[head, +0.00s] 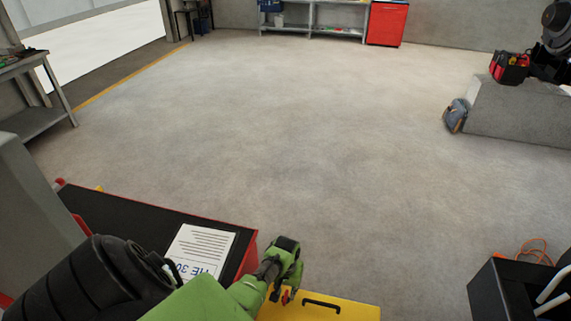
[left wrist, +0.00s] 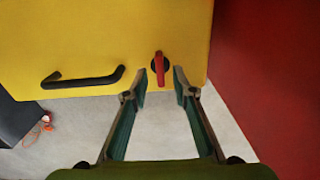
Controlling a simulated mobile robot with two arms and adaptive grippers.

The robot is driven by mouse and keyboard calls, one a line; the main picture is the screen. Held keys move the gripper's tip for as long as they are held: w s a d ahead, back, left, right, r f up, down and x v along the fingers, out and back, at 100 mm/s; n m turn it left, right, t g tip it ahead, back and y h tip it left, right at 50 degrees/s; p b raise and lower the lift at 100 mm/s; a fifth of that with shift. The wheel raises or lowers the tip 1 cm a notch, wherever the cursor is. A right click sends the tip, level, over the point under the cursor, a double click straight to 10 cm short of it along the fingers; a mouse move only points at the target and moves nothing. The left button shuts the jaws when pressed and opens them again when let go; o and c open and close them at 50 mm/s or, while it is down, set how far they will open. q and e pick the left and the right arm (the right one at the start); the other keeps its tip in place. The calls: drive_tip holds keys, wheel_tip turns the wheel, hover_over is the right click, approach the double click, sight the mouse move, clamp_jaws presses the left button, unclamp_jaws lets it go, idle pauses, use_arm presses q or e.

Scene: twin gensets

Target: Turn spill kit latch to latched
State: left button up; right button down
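The spill kit is a yellow box (head: 345,311) at the bottom of the head view; it fills the top of the left wrist view (left wrist: 110,30). Its red latch (left wrist: 159,68) sits on a round black base and stands upright in the wrist picture. The latch also shows small in the head view (head: 286,297). My left gripper (left wrist: 160,85) is open, its fingertips on either side of the latch with gaps visible; it also shows in the head view (head: 284,285). Whether the fingertips reach beside the latch is unclear. My right gripper is not in view.
A black bar handle (left wrist: 82,80) is on the yellow box, left of the latch in the wrist view. A red surface (left wrist: 270,80) stands close on the right there. A dark bin (head: 495,295) and orange cord (head: 535,250) are at lower right. The floor beyond is clear.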

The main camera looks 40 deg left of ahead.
sight(285, 296)
use_arm(q)
wheel_tip(285, 296, up, 10)
idle(0.5)
drive_tip(key=shift+s, duration=0.1)
idle(0.4)
